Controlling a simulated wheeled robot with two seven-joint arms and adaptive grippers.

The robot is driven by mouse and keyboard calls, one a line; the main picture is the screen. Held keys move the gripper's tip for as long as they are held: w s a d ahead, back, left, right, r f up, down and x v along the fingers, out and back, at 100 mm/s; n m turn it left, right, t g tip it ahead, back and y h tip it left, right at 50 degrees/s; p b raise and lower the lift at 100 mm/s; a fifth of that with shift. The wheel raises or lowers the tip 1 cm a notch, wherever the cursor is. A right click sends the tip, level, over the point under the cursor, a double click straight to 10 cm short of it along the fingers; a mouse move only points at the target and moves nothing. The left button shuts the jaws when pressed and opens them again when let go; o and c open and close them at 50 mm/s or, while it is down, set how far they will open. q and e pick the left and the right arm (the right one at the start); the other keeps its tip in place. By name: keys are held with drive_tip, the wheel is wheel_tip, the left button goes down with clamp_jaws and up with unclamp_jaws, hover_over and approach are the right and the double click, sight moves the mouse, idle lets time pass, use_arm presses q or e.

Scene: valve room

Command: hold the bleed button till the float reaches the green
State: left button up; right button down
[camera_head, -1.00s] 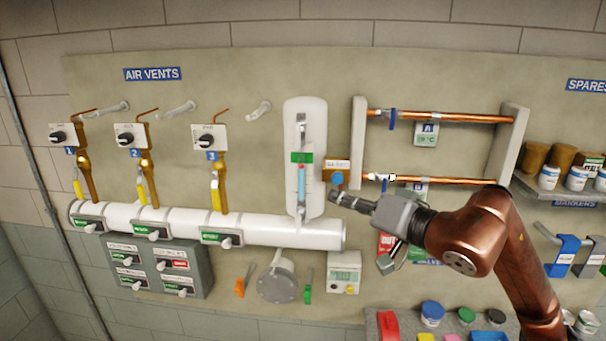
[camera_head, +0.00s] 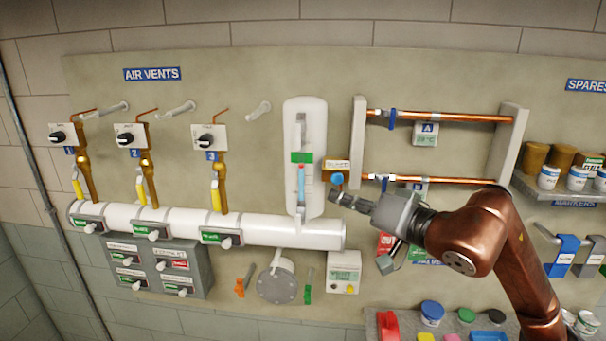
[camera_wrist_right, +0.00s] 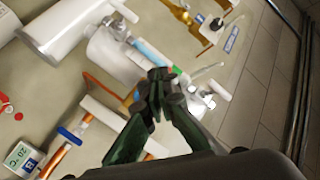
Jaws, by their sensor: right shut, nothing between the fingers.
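The white sight gauge (camera_head: 316,120) stands on the wall panel with a green band (camera_head: 302,157) across its tube. A light blue column (camera_head: 301,180) fills the tube up to just below or at the band; the float itself is too small to make out. The round blue button (camera_head: 337,178) sits right of the gauge under a small orange-brown label plate. My right gripper (camera_head: 336,197) is shut and empty, its tips just below the button in the picture; I cannot tell whether they touch it. My left gripper is not in view.
Copper pipes (camera_head: 450,116) run in a frame at the right, close above my arm. A white header pipe (camera_head: 280,232) with valves lies at the left. A shelf with jars (camera_head: 548,178) is at far right.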

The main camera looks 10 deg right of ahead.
sight(337, 178)
drive_tip(key=shift+s+a+r+m+y+p, duration=0.15)
drive_tip(key=shift+s+m+p, duration=0.5)
drive_tip(key=shift+m, duration=2.5)
drive_tip(key=shift+s+a+f+m+y+p, duration=0.15)
drive_tip(key=shift+s+m+p, duration=0.55)
drive_tip(key=shift+m, duration=2.4)
drive_tip(key=shift+s+a+r+m+p, duration=0.2)
drive_tip(key=shift+s+m+p, duration=0.45)
drive_tip(key=shift+m, duration=2.5)
drive_tip(key=shift+w+f, duration=0.1)
drive_tip(key=shift+w, duration=0.1)
drive_tip(key=w+d+p, duration=0.1)
drive_tip(key=w+d, duration=0.1)
drive_tip(key=w, duration=0.6)
drive_tip(key=shift+w+d, duration=0.2)
drive_tip(key=shift+w, duration=0.1)
drive_tip(key=shift+w+d, duration=0.1)
drive_tip(key=shift+w, duration=0.2)
